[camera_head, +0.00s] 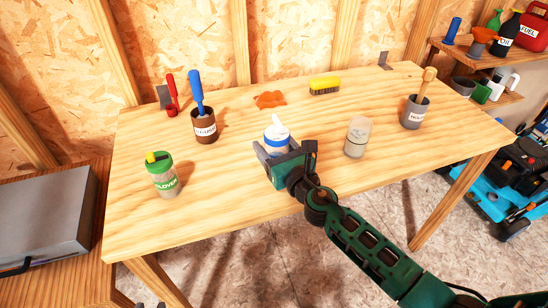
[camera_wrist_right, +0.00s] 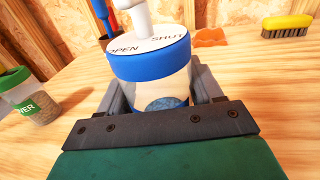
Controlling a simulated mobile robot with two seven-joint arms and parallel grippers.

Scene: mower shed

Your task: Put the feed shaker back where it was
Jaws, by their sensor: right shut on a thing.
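The shaker with a blue lid rim (camera_head: 277,138) and a white top with an upright white lever is at the middle of the wooden table (camera_head: 230,210). My right gripper (camera_head: 284,158), on the arm from the lower right, is shut on its body. In the right wrist view, the shaker (camera_wrist_right: 150,66) stands upright between the two grey fingers, its top marked OPEN and SHUT, with dark contents low in its clear body. Its base is hidden, so I cannot tell whether it touches the table. My left gripper is not in view.
A green-lidded CLOVER shaker (camera_head: 163,176) stands left and a beige-lidded shaker (camera_head: 357,137) right. Behind are a brown pot (camera_head: 204,128) with a blue-handled tool, an orange piece (camera_head: 270,99) and a yellow brush (camera_head: 324,86). A grey pot (camera_head: 414,113) stands far right. The front table area is clear.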

